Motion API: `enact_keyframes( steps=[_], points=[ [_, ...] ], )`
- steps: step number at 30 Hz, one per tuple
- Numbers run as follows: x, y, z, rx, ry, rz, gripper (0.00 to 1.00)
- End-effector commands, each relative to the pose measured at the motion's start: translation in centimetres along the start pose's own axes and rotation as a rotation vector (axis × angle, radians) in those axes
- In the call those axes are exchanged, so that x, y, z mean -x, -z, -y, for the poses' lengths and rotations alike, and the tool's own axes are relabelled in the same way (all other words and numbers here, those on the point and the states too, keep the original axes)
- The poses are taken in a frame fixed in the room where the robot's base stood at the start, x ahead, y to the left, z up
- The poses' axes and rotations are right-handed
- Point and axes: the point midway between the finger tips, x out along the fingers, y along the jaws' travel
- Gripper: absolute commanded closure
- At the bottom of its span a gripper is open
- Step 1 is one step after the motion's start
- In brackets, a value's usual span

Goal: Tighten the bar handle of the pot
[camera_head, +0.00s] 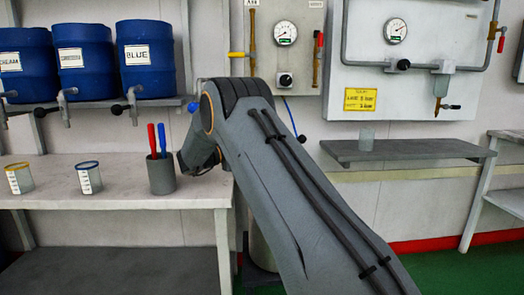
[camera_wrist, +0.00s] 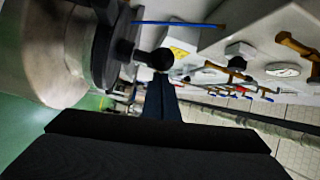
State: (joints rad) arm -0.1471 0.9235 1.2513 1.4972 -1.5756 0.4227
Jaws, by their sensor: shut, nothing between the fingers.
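The pot (camera_head: 262,245) is a metal cylinder low behind my arm in the head view, mostly hidden. In the wrist view the pot (camera_wrist: 45,55) fills the upper left, with a dark round fitting at its end. The bar handle (camera_wrist: 135,54) sticks out from that fitting and ends in a black ball knob. My gripper (camera_wrist: 162,84) is shut and empty, its narrow fingers pointing up towards the knob. The fingertips are close to the knob; I cannot tell whether they touch it. My gripper is hidden behind my arm in the head view.
A bench (camera_head: 120,190) at left holds two marked cups and a grey holder (camera_head: 161,175) with red and blue tools. Blue barrels (camera_head: 85,60) with taps stand above. Gauge panels (camera_head: 405,85) hang on the wall. A grey shelf (camera_head: 405,150) at right bears a small cup.

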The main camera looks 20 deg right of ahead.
Motion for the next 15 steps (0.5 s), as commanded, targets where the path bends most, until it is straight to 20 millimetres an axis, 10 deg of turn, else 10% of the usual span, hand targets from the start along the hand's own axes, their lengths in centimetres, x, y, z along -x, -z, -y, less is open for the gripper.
enact_keyframes(
  steps=[15],
  points=[
    [-0.25, -0.89, 0.11, 0.001, 0.000, -0.002, 1.00]
  ],
)
